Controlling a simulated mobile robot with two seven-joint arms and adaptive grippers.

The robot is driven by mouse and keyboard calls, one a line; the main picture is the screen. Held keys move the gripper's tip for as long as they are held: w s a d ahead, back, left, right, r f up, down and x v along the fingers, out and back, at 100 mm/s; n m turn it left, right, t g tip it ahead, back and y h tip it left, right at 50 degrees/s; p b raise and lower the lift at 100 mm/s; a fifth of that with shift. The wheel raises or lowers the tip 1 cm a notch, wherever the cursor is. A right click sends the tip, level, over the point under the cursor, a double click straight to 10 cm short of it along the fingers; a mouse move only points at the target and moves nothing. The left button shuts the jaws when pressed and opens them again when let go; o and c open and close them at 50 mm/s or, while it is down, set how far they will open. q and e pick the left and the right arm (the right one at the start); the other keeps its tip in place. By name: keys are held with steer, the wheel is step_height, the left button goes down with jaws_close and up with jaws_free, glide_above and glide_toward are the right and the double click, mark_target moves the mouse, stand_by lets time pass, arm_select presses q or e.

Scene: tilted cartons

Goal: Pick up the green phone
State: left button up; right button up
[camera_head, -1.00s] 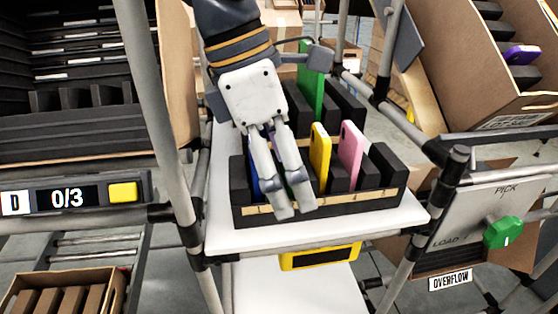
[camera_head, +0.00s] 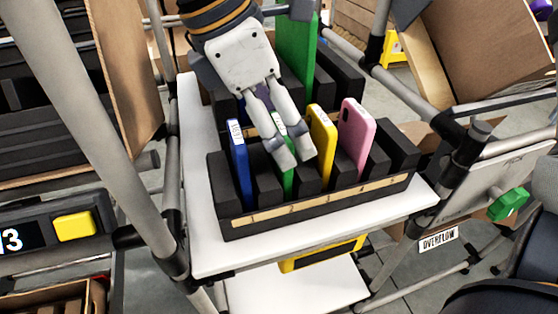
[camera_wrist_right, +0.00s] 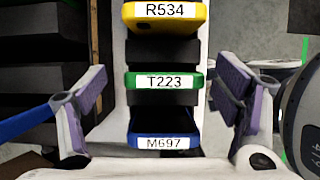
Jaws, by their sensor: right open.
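The green phone (camera_head: 288,183) stands upright in a slot of the front black rack, between the blue phone (camera_head: 240,170) and the yellow phone (camera_head: 321,148). My fingers partly hide it in the head view. In the right wrist view its top edge carries the label T223 (camera_wrist_right: 163,82). My right gripper (camera_head: 293,154) is open, with its fingers close over the green phone in the head view. In the right wrist view the fingers (camera_wrist_right: 163,95) are spread to the left and right of the phone, apart from it. My left gripper is not in view.
A pink phone (camera_head: 357,135) stands right of the yellow one. A taller green item (camera_head: 296,48) stands in the rear rack. The racks sit on a white shelf (camera_head: 205,250) framed by grey posts. Black dividers separate the slots.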

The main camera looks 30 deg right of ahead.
mark_target(285, 178)
steer(key=x, duration=0.4)
steer(key=shift+s, duration=0.2)
steer(key=shift+r, duration=0.1)
steer(key=c, duration=1.4)
